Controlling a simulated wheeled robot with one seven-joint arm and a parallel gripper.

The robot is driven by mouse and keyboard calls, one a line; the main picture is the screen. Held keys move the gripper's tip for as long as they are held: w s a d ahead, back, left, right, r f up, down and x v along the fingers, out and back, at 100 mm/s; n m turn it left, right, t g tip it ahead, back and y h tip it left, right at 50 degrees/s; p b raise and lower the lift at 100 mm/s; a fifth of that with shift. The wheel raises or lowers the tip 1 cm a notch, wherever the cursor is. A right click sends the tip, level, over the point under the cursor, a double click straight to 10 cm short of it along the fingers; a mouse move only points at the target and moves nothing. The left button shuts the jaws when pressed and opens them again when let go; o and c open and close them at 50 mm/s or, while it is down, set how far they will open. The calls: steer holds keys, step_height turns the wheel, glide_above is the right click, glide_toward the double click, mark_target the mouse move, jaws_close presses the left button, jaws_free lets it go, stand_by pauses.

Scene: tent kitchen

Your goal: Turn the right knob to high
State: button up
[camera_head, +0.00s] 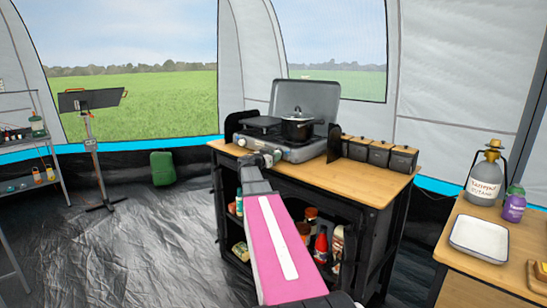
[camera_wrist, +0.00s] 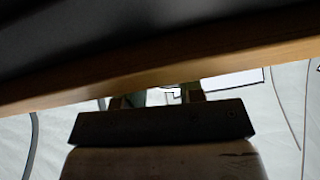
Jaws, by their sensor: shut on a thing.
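The camping stove (camera_head: 306,94) stands on the wooden-topped cabinet with its grey lid raised. A black lidded pot (camera_head: 297,128) sits on its right burner. My gripper (camera_head: 268,158) is at the stove's front panel, shut on what appears to be a knob there. The arm and gripper hide most of that knob, and I cannot tell which knob it is or its angle. In the wrist view my gripper's fingertips (camera_wrist: 157,97) are partly hidden behind a wooden edge (camera_wrist: 150,72), and the knob is not clear.
The cabinet top (camera_head: 345,179) is clear in front of the stove. Several dark canisters (camera_head: 380,152) stand to its right. Bottles and food packs fill the shelves below. A side table at right holds a white tray (camera_head: 480,238) and a grey gas bottle (camera_head: 486,178).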

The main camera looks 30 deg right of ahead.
steer(key=shift+n, duration=1.6)
steer(key=o, duration=0.9)
steer(key=v, duration=1.1)
